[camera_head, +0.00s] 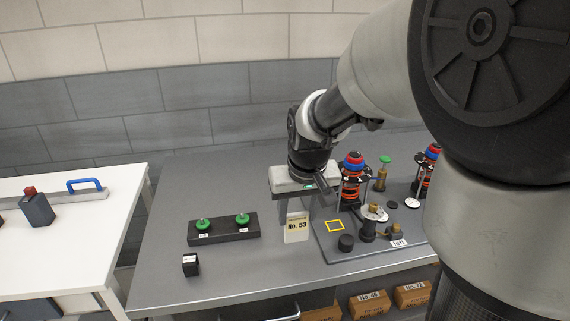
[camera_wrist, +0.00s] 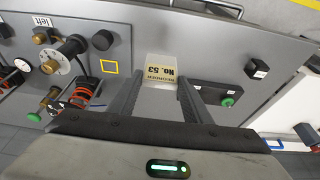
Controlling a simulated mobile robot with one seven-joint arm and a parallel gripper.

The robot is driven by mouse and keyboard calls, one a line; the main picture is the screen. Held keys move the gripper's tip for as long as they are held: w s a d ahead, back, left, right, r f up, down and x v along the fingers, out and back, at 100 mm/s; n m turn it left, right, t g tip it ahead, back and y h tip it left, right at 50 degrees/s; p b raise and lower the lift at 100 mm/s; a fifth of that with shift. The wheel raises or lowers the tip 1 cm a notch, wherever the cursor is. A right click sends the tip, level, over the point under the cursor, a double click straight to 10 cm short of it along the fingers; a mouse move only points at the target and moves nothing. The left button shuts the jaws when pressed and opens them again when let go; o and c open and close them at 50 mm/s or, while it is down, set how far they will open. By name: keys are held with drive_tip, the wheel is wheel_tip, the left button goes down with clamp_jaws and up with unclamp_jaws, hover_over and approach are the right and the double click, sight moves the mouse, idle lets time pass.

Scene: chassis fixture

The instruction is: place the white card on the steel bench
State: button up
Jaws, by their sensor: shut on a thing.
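The white card (camera_head: 297,228), printed "No. 53", is upright between the fingers of my gripper (camera_head: 296,212), over the middle of the steel bench (camera_head: 235,272). In the wrist view the card (camera_wrist: 162,70) shows its label upside down between the tips of my gripper (camera_wrist: 160,88), which is shut on it. The grey bench top (camera_wrist: 225,45) shows beyond the card. I cannot tell whether its lower edge touches the bench.
A black block with two green knobs (camera_head: 224,228) lies left of the card, with a small black block (camera_head: 190,264) in front. Right is a fixture plate (camera_head: 330,252) with a yellow square outline and red-blue coil posts (camera_head: 352,185). A white table (camera_head: 85,245) stands left. The front middle bench is clear.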

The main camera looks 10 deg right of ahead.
sight(297, 238)
drive_tip(key=shift+f+b, duration=0.45)
drive_tip(key=shift+f, duration=3.1)
drive_tip(key=shift+f, duration=0.2)
drive_tip(key=o, duration=1.3)
drive_tip(key=shift+r, duration=0.1)
